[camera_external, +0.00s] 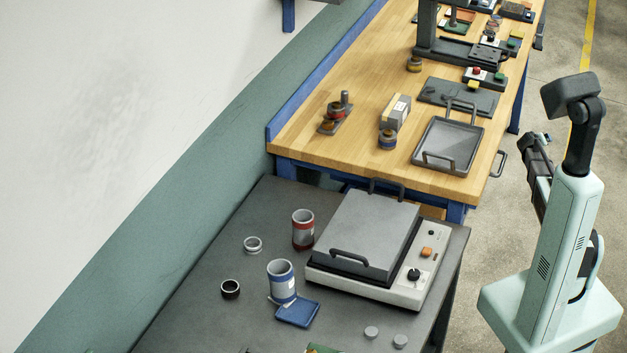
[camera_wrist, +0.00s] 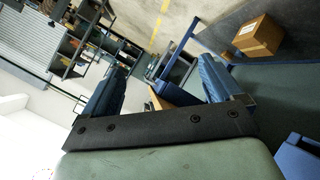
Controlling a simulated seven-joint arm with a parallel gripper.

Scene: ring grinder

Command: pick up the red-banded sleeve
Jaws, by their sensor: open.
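The red-banded sleeve (camera_external: 303,230) is a grey hollow cylinder with red around it. It stands upright on the dark grey table (camera_external: 205,290), left of a flat-topped grey and white machine (camera_external: 365,245). A similar sleeve with a blue band (camera_external: 281,283) stands nearer the camera, beside a blue flat piece. My gripper (camera_wrist: 160,88) is open in the wrist view, its two blue-padded fingers wide apart with nothing held between them. In the external view my arm is folded at the right, well away from the sleeve, and the fingers cannot be made out clearly. The wrist view shows no sleeve.
A dark ring (camera_external: 230,289) and a light ring (camera_external: 252,245) lie left of the sleeves. Two small grey discs (camera_external: 371,332) lie near the front. A wooden bench (camera_external: 350,150) behind holds a tray (camera_external: 449,145) and several parts. The wrist view shows a cardboard box (camera_wrist: 259,36).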

